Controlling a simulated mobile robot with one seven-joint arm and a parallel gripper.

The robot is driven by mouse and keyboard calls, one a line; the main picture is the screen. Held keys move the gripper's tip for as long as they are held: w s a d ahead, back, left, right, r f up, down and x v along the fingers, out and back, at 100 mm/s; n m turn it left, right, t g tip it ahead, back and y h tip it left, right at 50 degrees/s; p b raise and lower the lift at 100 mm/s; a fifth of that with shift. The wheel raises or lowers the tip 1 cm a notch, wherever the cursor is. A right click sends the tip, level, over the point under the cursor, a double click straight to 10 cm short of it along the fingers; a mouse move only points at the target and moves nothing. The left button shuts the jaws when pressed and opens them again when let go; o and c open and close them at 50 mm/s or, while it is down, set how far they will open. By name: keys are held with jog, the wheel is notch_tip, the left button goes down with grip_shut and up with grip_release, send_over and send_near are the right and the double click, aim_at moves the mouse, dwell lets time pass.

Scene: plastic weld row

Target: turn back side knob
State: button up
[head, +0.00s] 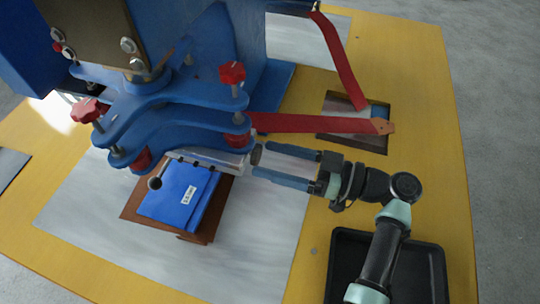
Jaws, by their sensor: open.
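A small dark round knob (256,155) sits at the right end of a silver bar (215,157) under the blue press head (180,110). Red star knobs stand on the press head, one at the back (232,72) and one at the left (86,110).
A blue labelled block (180,198) lies on a brown base (208,222) below the bar. A red strap (310,122) runs just above my gripper. A black tray (345,240) stands at lower right. The yellow table (425,90) is clear at upper right.

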jog(key=b+v, duration=0.2)
jog(key=v, duration=1)
jog(key=shift+r, duration=0.1)
